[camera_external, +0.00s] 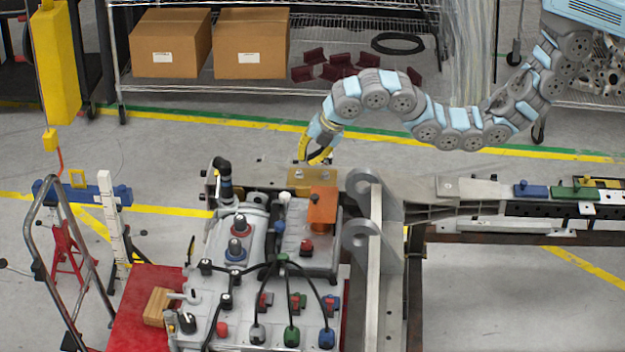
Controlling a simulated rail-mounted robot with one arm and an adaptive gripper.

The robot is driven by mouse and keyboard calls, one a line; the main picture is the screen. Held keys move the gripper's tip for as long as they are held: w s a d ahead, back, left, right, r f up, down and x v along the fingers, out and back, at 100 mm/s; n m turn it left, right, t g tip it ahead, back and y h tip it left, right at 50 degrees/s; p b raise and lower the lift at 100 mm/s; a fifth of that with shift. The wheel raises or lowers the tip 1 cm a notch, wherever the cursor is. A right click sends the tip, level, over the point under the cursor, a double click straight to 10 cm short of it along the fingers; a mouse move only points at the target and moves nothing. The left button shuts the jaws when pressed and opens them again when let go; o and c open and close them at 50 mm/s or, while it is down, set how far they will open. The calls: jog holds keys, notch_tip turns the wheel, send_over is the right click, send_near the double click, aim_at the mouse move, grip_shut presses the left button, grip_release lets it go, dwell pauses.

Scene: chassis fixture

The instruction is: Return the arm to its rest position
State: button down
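My gripper (314,157), yellow and black, hangs at the left end of my grey and light-blue arm (400,95). It points down and slightly left, just above or behind the far edge of the chassis fixture, near a brass-coloured block (311,178). The arm arches up from the gripper, dips in the middle and rises to the upper right. The fingertips are small and partly overlap in this view, so their opening is unclear. I see no object clearly held in them.
The fixture's grey housing (215,303) carries connectors, cables and an orange block (322,208). A metal bracket (362,240) stands upright beside it. A rail with blue (531,190) and green (575,193) parts extends right. A wire shelf with cardboard boxes (170,45) stands behind.

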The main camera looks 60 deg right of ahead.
jog(key=shift+r, duration=0.45)
